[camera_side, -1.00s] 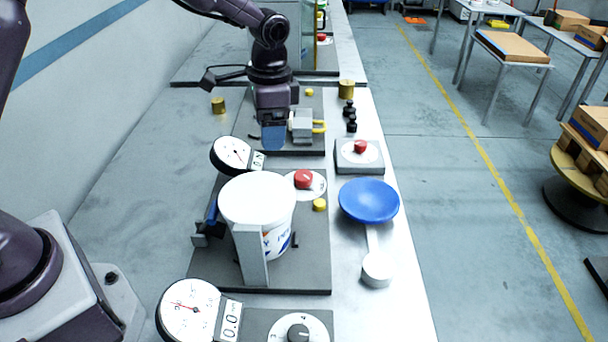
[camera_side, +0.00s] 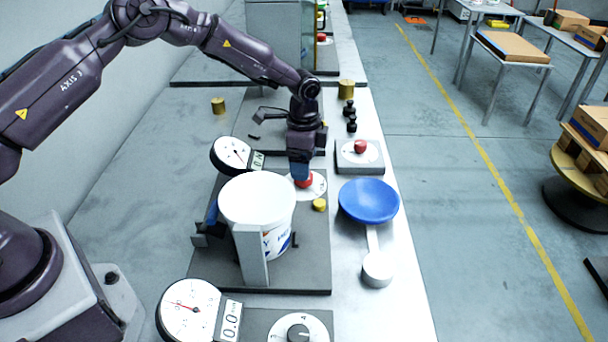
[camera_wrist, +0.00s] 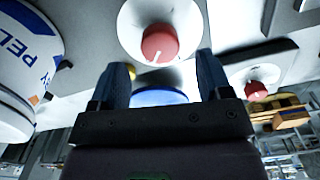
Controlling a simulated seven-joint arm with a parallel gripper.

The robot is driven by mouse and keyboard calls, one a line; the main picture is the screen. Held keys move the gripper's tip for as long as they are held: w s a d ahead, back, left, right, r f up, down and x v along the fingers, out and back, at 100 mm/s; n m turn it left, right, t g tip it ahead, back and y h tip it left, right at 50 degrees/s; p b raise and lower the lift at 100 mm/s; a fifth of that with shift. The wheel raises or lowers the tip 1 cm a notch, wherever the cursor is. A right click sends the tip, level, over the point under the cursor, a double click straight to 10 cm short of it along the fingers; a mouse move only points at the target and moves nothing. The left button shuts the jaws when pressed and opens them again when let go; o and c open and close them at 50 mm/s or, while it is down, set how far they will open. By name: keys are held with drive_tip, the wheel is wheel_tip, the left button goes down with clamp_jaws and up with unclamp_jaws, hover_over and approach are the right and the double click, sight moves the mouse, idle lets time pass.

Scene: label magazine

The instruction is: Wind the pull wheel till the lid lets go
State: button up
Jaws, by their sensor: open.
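The red knob (camera_side: 304,182) on a white dial, which I take to be the pull wheel, is on the dark plate just behind the white tub. It also shows in the wrist view (camera_wrist: 160,44), with a white pointer line. My gripper (camera_side: 300,172) points down over this knob and partly hides it. In the wrist view my gripper (camera_wrist: 162,72) is open and empty, its two blue fingers apart, with the knob just beyond the tips. The white lid (camera_side: 257,196) is on the tub (camera_side: 276,242), which stands behind a grey upright bracket (camera_side: 250,256).
A round gauge (camera_side: 231,155) stands left of the knob and a yellow knob (camera_side: 319,205) at its right. A blue dish (camera_side: 368,200) and another red knob (camera_side: 360,146) on a grey box are farther right. A second gauge (camera_side: 189,308) is in front.

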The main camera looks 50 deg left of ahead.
drive_tip(key=shift+f, duration=2.25)
drive_tip(key=shift+c, duration=0.2)
drive_tip(key=c, duration=0.9)
